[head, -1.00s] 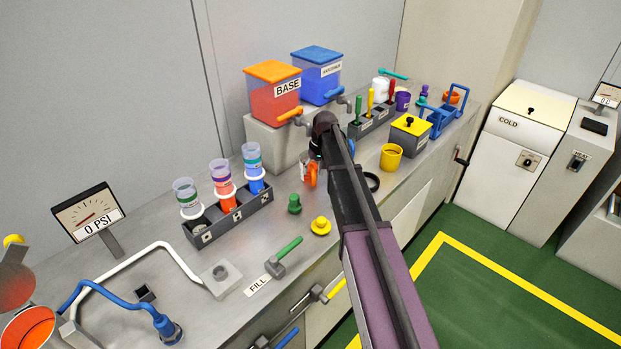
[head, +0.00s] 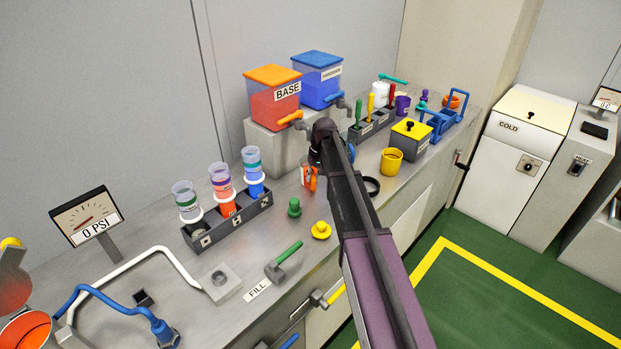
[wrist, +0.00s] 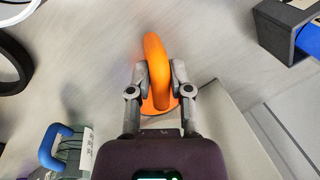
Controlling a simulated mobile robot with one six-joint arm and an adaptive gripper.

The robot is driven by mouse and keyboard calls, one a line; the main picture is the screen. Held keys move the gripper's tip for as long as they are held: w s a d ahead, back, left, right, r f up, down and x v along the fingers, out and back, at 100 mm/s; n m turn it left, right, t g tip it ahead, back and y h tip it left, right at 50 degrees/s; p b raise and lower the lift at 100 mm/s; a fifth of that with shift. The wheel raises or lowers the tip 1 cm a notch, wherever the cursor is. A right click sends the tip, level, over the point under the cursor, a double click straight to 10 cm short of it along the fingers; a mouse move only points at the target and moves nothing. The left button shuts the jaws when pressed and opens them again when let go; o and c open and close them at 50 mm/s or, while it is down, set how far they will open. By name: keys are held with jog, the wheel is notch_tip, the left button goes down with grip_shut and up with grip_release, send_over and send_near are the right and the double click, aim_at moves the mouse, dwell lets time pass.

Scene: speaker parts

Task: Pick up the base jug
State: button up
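The base jug (head: 306,173) is a small clear jug with an orange handle on the bench side of my arm in the head view. The orange handle (wrist: 157,62) shows large in the wrist view. My gripper (wrist: 160,72) has one grey finger on each side of the handle, and both appear to press on it. The jug's clear body is hard to make out in the wrist view. My arm partly hides the grip in the head view, and I cannot tell whether the jug is clear of the bench.
A blue-handled jug (wrist: 62,145) stands close by. The orange-lidded BASE tank (head: 273,100) and a blue tank (head: 318,82) stand behind. A rack (head: 232,222) of cups is to the left. A green knob (head: 294,207), a yellow cap (head: 321,230) and a black ring (head: 372,186) lie near.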

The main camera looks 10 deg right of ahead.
grip_shut()
jog(key=shift+r, duration=0.15)
notch_tip(320, 180, up, 4)
jog(key=p, duration=0.4)
jog(key=s+p, duration=0.1)
jog(key=s, duration=1.5)
jog(key=shift+a+r, duration=0.3)
jog(key=shift+r, duration=0.05)
jog(key=shift+r, duration=0.15)
notch_tip(320, 180, up, 13)
jog(key=p, duration=1.3)
